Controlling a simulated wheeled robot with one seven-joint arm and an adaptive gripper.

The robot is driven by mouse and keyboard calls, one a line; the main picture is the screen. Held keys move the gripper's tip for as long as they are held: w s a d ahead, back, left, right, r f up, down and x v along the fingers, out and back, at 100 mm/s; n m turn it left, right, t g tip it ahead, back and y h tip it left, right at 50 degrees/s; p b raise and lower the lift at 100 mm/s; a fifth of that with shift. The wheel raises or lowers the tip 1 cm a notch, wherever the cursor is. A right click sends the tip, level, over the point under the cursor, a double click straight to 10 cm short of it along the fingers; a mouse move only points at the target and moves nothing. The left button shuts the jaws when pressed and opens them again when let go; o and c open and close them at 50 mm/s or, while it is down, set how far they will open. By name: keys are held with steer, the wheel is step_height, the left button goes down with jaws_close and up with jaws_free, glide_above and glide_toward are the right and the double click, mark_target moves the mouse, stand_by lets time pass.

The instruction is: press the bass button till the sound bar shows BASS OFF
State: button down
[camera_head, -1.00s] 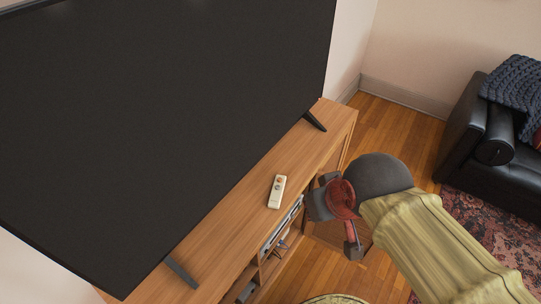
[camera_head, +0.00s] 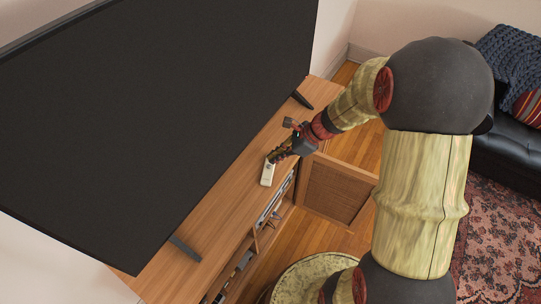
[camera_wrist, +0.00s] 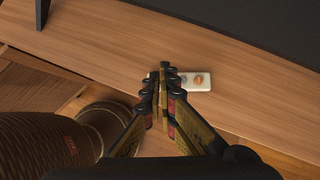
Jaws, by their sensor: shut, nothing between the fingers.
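A small white remote (camera_head: 267,173) lies on the wooden TV stand in front of the television. In the wrist view the remote (camera_wrist: 207,80) shows an orange-red button (camera_wrist: 199,79) and a bluish one (camera_wrist: 181,77) partly behind the fingers; its left part is mostly hidden. My gripper (camera_head: 272,157) is shut and empty, with its fingertips at the upper end of the remote. The fingertips also show over the remote in the wrist view (camera_wrist: 163,72); I cannot tell whether they touch it. No sound bar display or BASS text is readable.
The large dark television (camera_head: 160,120) stands close behind the remote on dark feet. The wooden stand (camera_head: 215,215) has free top to the lower left. A cabinet door (camera_head: 335,190) hangs open below my arm. A black sofa (camera_head: 510,150) stands at the right.

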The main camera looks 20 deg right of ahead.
steer(key=w+d+r+m+t, duration=0.1)
steer(key=w+d+m+t, duration=0.1)
steer(key=w+m, duration=0.6)
steer(key=m+t, duration=0.1)
steer(key=m, duration=0.3)
steer(key=shift+w+r, duration=0.3)
steer(key=shift+w, duration=0.1)
steer(key=shift+m, duration=0.3)
steer(key=shift+f, duration=0.1)
step_height(320, 180, down, 7)
steer(key=b, duration=0.7)
steer(key=shift+f+b, duration=0.35)
steer(key=shift+f, duration=0.45)
steer(key=shift+f, duration=0.15)
steer(key=shift+f, duration=0.3)
